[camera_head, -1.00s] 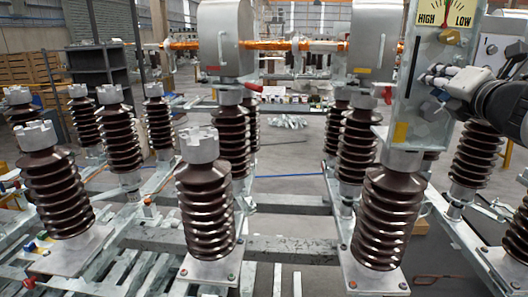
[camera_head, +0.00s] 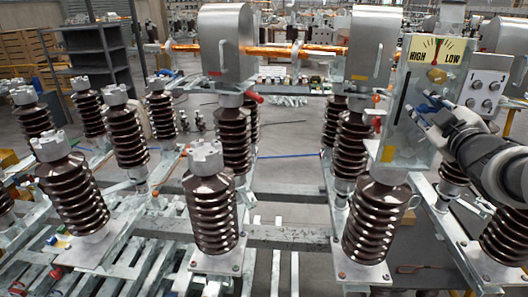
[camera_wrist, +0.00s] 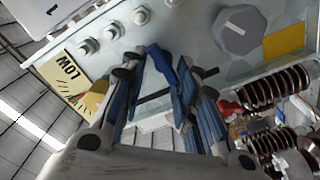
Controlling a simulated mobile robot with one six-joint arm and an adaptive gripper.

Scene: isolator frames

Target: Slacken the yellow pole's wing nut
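A pale upright panel (camera_head: 408,135) with a HIGH/LOW dial carries a yellow patch (camera_head: 390,155) low on its face; the patch also shows in the wrist view (camera_wrist: 284,40). My gripper (camera_head: 428,106) is at the panel's face. In the wrist view my gripper (camera_wrist: 158,88) has its blue-padded fingers apart, on either side of a small blue piece (camera_wrist: 161,66) by a dark slot. Whether they touch it I cannot tell. A grey round knob (camera_wrist: 238,30) is right of the fingers, and a yellow block (camera_wrist: 95,98) is to their left. I cannot clearly identify the wing nut.
A grey box (camera_head: 489,88) with several knobs stands right of the panel. Brown ribbed insulators (camera_head: 377,220) stand below and around it on metal frames. A grey housing (camera_head: 226,45) with a copper bar is at the left. Open floor shows between the frames.

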